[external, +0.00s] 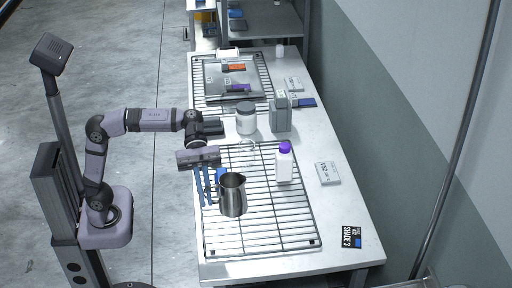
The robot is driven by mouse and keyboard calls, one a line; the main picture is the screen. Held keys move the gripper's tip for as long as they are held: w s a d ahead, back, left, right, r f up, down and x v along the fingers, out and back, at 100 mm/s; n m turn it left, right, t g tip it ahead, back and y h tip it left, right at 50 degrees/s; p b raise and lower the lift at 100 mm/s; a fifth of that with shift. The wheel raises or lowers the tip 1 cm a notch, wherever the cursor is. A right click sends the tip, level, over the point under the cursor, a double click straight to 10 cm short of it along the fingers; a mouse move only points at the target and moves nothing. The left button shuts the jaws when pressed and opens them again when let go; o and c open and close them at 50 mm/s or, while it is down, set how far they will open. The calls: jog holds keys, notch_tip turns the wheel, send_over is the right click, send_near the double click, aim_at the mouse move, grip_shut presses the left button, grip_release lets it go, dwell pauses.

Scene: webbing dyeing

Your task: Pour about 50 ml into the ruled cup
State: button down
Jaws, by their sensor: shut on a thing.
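A steel pitcher (233,195) is upright over the near wire rack, its mouth showing from above. My gripper (213,193) is at its left side, with blue fingers pointing down, and is shut on the pitcher. The exact grip point is hard to make out, and I cannot tell whether the pitcher touches the rack. A clear cup (247,152), probably the ruled cup, stands behind the pitcher and slightly right, apart from it. Its markings and any contents are too small to read. The liquid inside the pitcher is not visible.
A white bottle with a purple cap (284,164) stands right of the clear cup. A grey-lidded jar (246,118) and a grey canister (280,114) stand behind it. The near rack (270,235) is bare in front. A shade card (351,237) lies at the near right.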

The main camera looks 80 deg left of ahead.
jog(key=shift+w+a+n+t, duration=0.15)
jog(key=shift+w+n+t, duration=0.1)
jog(key=shift+n+t, duration=0.45)
jog(key=w+a+f+n+t+y, duration=0.5)
jog(key=w+a+n, duration=0.1)
jog(key=a, duration=0.3)
jog(key=w+a+f+n+t+y, duration=0.5)
jog(key=a+n+y, duration=0.1)
jog(key=a, duration=0.4)
jog(key=shift+w+a+f+n+t, duration=0.15)
jog(key=shift+w+f+n+t, duration=0.25)
jog(key=shift+n, duration=0.5)
jog(key=shift+r, duration=0.1)
